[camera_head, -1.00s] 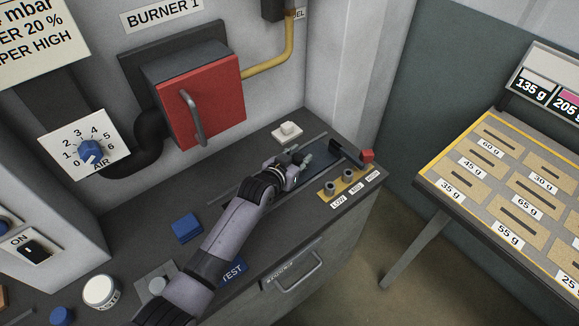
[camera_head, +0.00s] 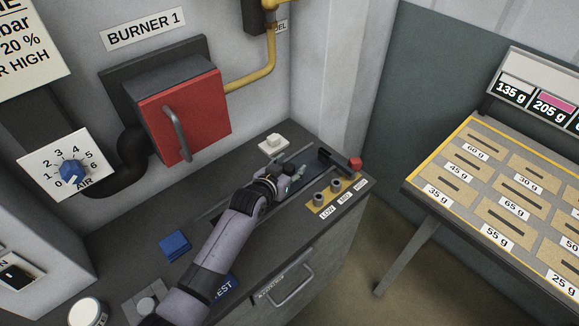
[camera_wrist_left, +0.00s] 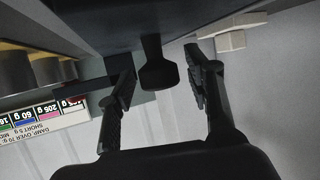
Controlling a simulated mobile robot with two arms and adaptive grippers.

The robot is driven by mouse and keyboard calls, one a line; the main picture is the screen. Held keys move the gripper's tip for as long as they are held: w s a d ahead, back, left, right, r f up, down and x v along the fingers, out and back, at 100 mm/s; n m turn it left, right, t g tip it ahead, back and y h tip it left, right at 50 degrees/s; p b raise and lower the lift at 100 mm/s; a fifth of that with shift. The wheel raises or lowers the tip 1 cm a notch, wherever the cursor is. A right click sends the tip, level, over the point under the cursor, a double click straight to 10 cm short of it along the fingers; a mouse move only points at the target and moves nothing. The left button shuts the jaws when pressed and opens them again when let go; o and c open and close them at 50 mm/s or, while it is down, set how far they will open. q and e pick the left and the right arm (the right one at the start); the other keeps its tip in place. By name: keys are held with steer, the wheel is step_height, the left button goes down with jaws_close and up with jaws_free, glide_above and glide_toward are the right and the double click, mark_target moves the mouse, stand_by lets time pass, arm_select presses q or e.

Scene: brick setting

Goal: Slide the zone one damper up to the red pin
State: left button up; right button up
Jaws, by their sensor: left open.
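A dark slide track (camera_head: 312,165) runs along the counter top. A black bar (camera_head: 332,159) lies across its far right end, with a red piece (camera_head: 355,163) at the bar's tip; I cannot tell whether this is the red pin. My left gripper (camera_head: 294,172) is low over the track, short of the bar. In the left wrist view my left gripper (camera_wrist_left: 160,85) is open, with a dark knob (camera_wrist_left: 157,72) between its fingers and gaps on both sides. I cannot tell whether this is the damper's handle. My right gripper is not in view.
A yellow plate with several round posts (camera_head: 335,186) and LOW, MID and HIGH labels is beside the track. A white block (camera_head: 273,144) is behind it. A blue block (camera_head: 175,243) lies left of my arm. The red burner door (camera_head: 185,115) is above.

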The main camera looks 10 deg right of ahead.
arm_select(q)
steer(key=v, duration=1.2)
steer(key=shift+f, duration=0.1)
stand_by(0.4)
